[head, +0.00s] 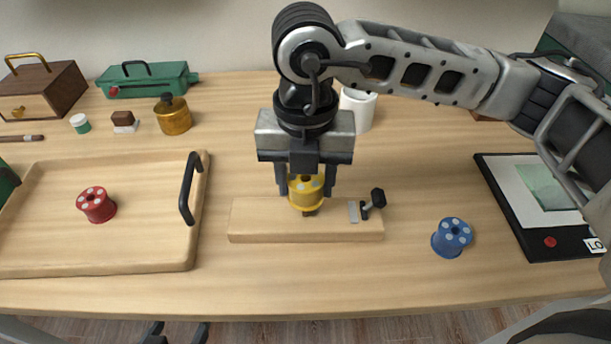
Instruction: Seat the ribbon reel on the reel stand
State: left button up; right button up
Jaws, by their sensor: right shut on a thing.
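The yellow ribbon reel (306,196) is between the fingers of my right gripper (306,185), which is shut on it from above. The reel stand appears to be the pale wooden block (260,222) with a small metal plate and a black-knobbed lever (372,203) at its right. The reel is upright over the middle of the block. A short dark part shows just below it; I cannot tell whether the reel is around a post or above it. My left gripper (178,334) shows only as two dark fingertips, apart and empty, at the bottom edge.
A red reel (96,205) sits in the wooden tray (150,250) with black handles at left. A blue reel (452,237) stands right of the block. A black-framed board (510,200) lies far right. A white cup (358,108), brass pot (173,115) and green box (148,79) stand behind.

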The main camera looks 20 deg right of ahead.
aim_at(305, 198)
jog(key=shift+b, duration=0.7)
dwell(1.3)
jog(key=shift+f, duration=0.15)
jog(key=shift+f+b, duration=1.25)
jog(key=shift+b, duration=0.15)
jog(key=shift+f+b, duration=0.7)
jog(key=shift+b, duration=0.05)
jog(key=o, duration=1)
jog(key=shift+o, duration=0.2)
